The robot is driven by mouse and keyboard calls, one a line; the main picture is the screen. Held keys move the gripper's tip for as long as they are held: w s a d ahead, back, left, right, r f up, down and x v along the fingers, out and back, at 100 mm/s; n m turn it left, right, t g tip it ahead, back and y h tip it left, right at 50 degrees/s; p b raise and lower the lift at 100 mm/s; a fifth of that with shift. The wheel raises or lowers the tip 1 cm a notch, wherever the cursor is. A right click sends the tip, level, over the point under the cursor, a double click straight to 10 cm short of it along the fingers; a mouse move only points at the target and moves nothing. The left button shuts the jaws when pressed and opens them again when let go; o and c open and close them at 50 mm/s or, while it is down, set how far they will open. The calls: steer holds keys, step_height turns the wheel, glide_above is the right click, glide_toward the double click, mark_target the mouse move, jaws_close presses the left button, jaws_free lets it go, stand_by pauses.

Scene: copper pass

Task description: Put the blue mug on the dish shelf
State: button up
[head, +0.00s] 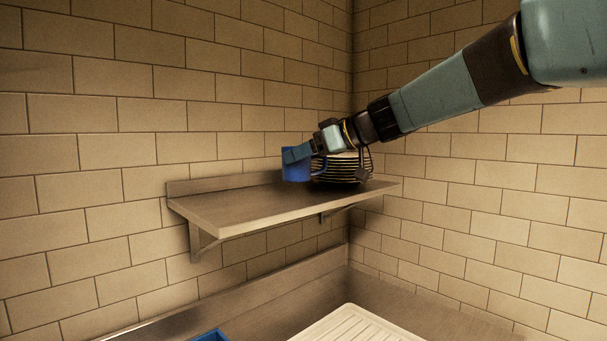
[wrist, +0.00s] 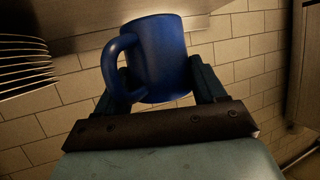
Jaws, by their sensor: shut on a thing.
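The blue mug (head: 297,170) is at my gripper's end, at the height of the dish shelf (head: 240,211), in front of the plate stack in the head view. My gripper (head: 298,155) is shut on it. In the wrist view the mug (wrist: 155,55) sits between the two fingers of my gripper (wrist: 160,90), its handle to the left. The shelf is a brown, flat board on brackets against the tiled wall. I cannot tell whether the mug's base touches the shelf.
A stack of plates (head: 345,169) stands at the shelf's right end, partly behind my gripper; plates (wrist: 22,65) also show at the wrist view's left. The shelf's left half is bare. Below are a pale ribbed drainboard (head: 355,325) and a blue object (head: 210,336), mostly cut off.

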mark_target(304, 172)
steer(key=shift+w+a+f, duration=0.1)
steer(key=shift+w+f, duration=0.25)
steer(key=shift+f, duration=0.1)
steer(key=shift+w+f, duration=0.15)
steer(key=shift+f, duration=1.5)
steer(key=shift+f, duration=0.1)
steer(key=o, duration=1.2)
steer(key=v, duration=1.2)
steer(key=s+d+f+m+h, duration=0.4)
steer(key=s+d+f, duration=0.2)
steer(key=s+f, duration=0.1)
steer(key=s+d+f+m+h, duration=0.4)
steer(key=s+d+f+m, duration=0.1)
steer(key=s+d+f, duration=0.2)
steer(key=s+d+f+m+h, duration=0.4)
steer(key=s+d+f, duration=0.3)
steer(key=s, duration=0.1)
steer(key=shift+s+t+h, duration=0.15)
steer(key=shift+t+h, duration=0.15)
